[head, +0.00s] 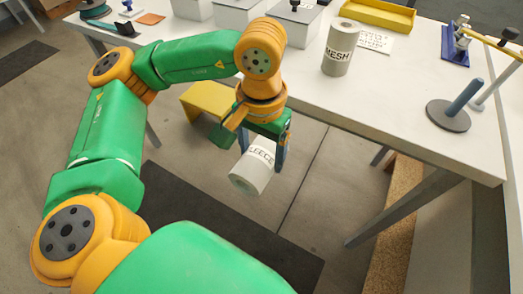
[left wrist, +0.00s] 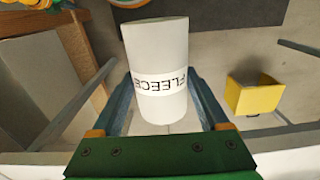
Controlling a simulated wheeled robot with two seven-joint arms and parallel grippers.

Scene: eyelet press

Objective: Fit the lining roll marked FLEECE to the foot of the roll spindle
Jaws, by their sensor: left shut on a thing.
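The white lining roll marked FLEECE (head: 252,170) is held tilted in my left gripper (head: 262,150), in front of the table's near edge and over the floor. In the left wrist view the FLEECE roll (left wrist: 157,60) sits between the two blue fingers of the left gripper (left wrist: 162,100). The roll spindle (head: 463,97) is a blue-grey post on a dark round base (head: 448,116), standing bare at the right end of the table. The left gripper is well to the left of it. My right gripper is not in view.
A roll marked MESH (head: 338,48) stands on the white table (head: 400,100), between the FLEECE roll and the spindle. A blue press (head: 456,45) is behind the spindle. A yellow tray (head: 378,14) and white bins (head: 240,14) line the back. A yellow stool (head: 207,100) is below.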

